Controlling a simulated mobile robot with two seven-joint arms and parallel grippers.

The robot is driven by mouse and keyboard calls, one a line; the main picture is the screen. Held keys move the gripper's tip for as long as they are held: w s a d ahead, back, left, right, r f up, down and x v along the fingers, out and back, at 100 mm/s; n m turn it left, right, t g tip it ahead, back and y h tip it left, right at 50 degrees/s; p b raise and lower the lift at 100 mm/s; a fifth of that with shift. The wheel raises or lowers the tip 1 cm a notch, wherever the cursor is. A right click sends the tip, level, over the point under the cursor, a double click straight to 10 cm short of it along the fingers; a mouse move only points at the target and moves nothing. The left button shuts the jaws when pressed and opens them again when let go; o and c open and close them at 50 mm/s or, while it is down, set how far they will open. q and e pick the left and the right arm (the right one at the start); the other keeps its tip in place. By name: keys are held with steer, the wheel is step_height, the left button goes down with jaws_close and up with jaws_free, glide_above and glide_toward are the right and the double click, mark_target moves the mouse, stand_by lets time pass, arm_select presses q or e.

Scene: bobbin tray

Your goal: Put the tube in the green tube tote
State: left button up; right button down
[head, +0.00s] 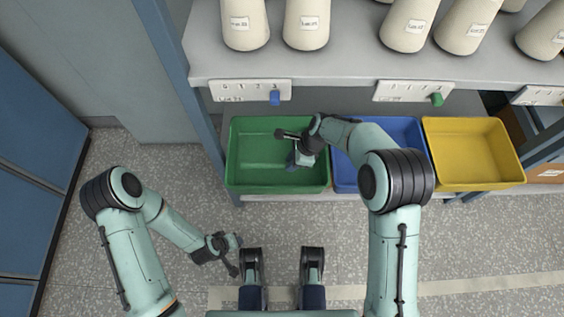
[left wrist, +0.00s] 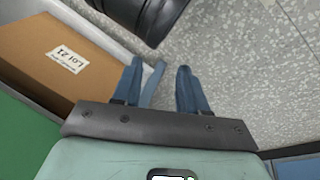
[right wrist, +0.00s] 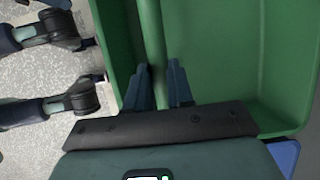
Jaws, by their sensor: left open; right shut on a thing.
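The green tube tote (head: 240,180) stands on the lower shelf, the leftmost of three totes. My right gripper (head: 292,165) is over and inside its opening, pointing down. In the right wrist view its fingers (right wrist: 162,88) are shut on a light green tube (right wrist: 152,35), which runs up the picture against the green of the tote (right wrist: 290,60). In the head view I cannot make out the tube apart from the hand and tote. My left gripper (head: 238,256) is open and empty, low over the floor, away from the totes.
A blue tote (head: 400,185) and a yellow tote (head: 478,180) stand to the right of the green one. Cream bobbins (head: 306,22) line the shelf (head: 350,62) above. A cardboard box (left wrist: 55,55) lies left of my left fingers in the left wrist view.

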steer(key=b, duration=0.1)
glide_above(287, 179)
steer(key=d, duration=0.1)
steer(key=f, duration=0.4)
steer(key=shift+d+f, duration=0.15)
steer(key=shift+d, duration=0.05)
steer(key=shift+f, duration=0.3)
arm_select(q)
steer(key=shift+g, duration=0.4)
steer(key=shift+s+a+f+b, duration=0.3)
steer(key=shift+s+f, duration=0.1)
steer(key=shift+f, duration=0.4)
steer(key=shift+s+a+f+b, duration=0.2)
steer(key=shift+s+f+b, duration=0.2)
steer(key=shift+f, duration=0.4)
steer(key=shift+s+a+f+b, duration=0.25)
steer(key=shift+s+f, duration=0.15)
steer(key=shift+f, duration=0.4)
arm_select(e)
steer(key=shift+f, duration=2.4)
